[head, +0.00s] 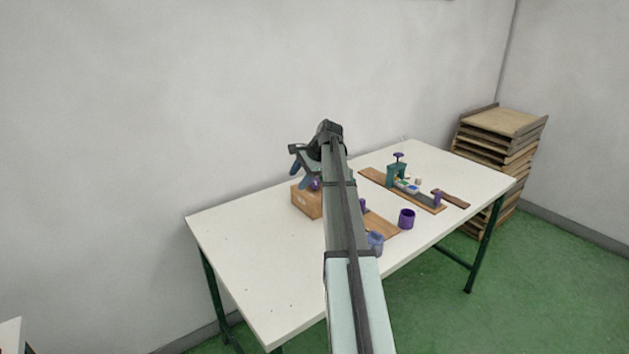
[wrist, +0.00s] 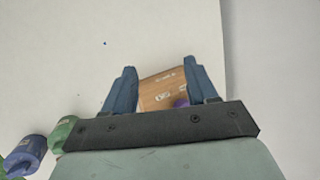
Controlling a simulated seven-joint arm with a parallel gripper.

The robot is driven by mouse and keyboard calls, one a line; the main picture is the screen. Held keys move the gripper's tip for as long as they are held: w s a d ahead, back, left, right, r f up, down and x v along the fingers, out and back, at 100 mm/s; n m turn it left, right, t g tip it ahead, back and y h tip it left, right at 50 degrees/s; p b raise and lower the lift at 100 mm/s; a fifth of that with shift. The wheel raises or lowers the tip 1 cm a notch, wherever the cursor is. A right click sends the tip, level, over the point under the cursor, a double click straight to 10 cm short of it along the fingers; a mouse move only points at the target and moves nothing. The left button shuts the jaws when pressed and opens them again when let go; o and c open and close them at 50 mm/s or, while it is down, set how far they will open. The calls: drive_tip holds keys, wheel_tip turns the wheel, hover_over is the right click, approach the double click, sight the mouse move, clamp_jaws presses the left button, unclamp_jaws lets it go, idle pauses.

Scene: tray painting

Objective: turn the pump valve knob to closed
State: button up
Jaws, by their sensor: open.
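My gripper (head: 301,174) is above the wooden box (head: 305,202), its two blue fingers spread with nothing between them. In the wrist view the fingers (wrist: 160,68) frame the printed face of the box (wrist: 162,90) from above. A purple knob-like part (head: 316,184) shows at the box, partly behind my arm. In the wrist view it is a purple patch (wrist: 181,103) near the right finger, mostly hidden by the gripper. I cannot tell whether it is the pump valve knob, nor how it is turned. A teal fixture (head: 396,176) with a purple knob (head: 398,156) stands farther right.
A purple cup (head: 407,218), a blue-grey cup (head: 375,241) and wooden boards (head: 380,227) lie right of my arm. A green cylinder (wrist: 63,133) and a blue one (wrist: 27,150) are at lower left in the wrist view. The table's left part (head: 255,270) is clear.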

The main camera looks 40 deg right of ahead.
drive_tip(key=m+h, duration=0.1)
drive_tip(key=m, duration=0.1)
approach(315, 180)
drive_tip(key=s+a+r, duration=0.2)
drive_tip(key=a+r, duration=0.1)
drive_tip(key=a, duration=0.1)
drive_tip(key=w+d+r+m, duration=0.2)
drive_tip(key=d+m, duration=0.2)
drive_tip(key=m, duration=0.1)
drive_tip(key=w+f+m, duration=0.1)
drive_tip(key=f+m, duration=0.1)
drive_tip(key=f, duration=0.2)
drive_tip(key=w+a+f+m, duration=0.1)
drive_tip(key=f+m, duration=0.1)
drive_tip(key=f, duration=0.2)
drive_tip(key=w+f+m+g, duration=0.1)
drive_tip(key=w+f+m, duration=0.1)
drive_tip(key=f, duration=0.3)
drive_tip(key=shift+w+a, duration=0.1)
drive_tip(key=shift+a, duration=0.25)
drive_tip(key=c, duration=0.8)
drive_tip(key=shift+o, duration=0.2)
drive_tip(key=shift+d+n+g, duration=0.15)
drive_tip(key=shift+n+g, duration=0.25)
drive_tip(key=shift+n, duration=0.6)
drive_tip(key=shift+n+g+y, duration=0.3)
drive_tip(key=shift+n+y, duration=0.2)
drive_tip(key=shift+n, duration=0.6)
